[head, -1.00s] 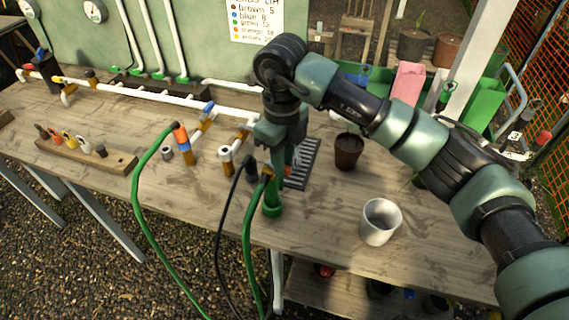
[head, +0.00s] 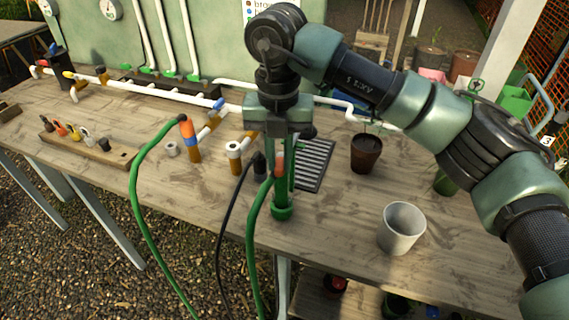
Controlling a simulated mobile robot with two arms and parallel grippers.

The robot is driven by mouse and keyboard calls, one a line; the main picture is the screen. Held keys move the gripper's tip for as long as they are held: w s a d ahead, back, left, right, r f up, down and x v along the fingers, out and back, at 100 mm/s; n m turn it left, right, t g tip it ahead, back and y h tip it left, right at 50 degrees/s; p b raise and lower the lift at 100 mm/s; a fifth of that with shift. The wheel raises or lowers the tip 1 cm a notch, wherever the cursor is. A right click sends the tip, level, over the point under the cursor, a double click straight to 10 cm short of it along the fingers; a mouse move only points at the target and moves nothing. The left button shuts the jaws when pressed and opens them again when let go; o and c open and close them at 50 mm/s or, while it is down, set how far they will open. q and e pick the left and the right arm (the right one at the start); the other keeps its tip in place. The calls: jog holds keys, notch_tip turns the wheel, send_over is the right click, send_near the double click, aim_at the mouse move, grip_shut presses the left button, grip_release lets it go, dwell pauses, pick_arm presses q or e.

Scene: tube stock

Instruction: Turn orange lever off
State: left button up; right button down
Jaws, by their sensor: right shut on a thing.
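My right gripper (head: 281,163) points down at the top of a green standpipe (head: 282,203) near the front edge of the bench. It is shut on the orange lever (head: 279,158), of which only a small orange-red piece shows between the fingers. The rest of the lever is hidden by the gripper, so its angle cannot be told. A green hose (head: 252,225) and a black hose (head: 226,222) hang down beside the standpipe. My left gripper is not in view.
A grey cup (head: 401,229) and a brown pot (head: 366,154) stand to the right. A dark grate (head: 316,164) lies behind the gripper. An orange-and-blue hose fitting (head: 190,140) stands to the left. A wooden block with several coloured pegs (head: 118,158) lies further left.

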jog(key=shift+w+a+m+b, duration=0.1)
jog(key=shift+a+m+b, duration=0.3)
jog(key=shift+m, duration=0.45)
jog(key=shift+a+m+b, duration=0.15)
jog(key=shift+m+b, duration=0.35)
jog(key=shift+m, duration=0.35)
jog(key=shift+r, duration=0.1)
jog(key=c, duration=1.4)
grip_release()
jog(key=shift+o, duration=0.2)
notch_tip(320, 180, up, 8)
jog(key=b, duration=0.1)
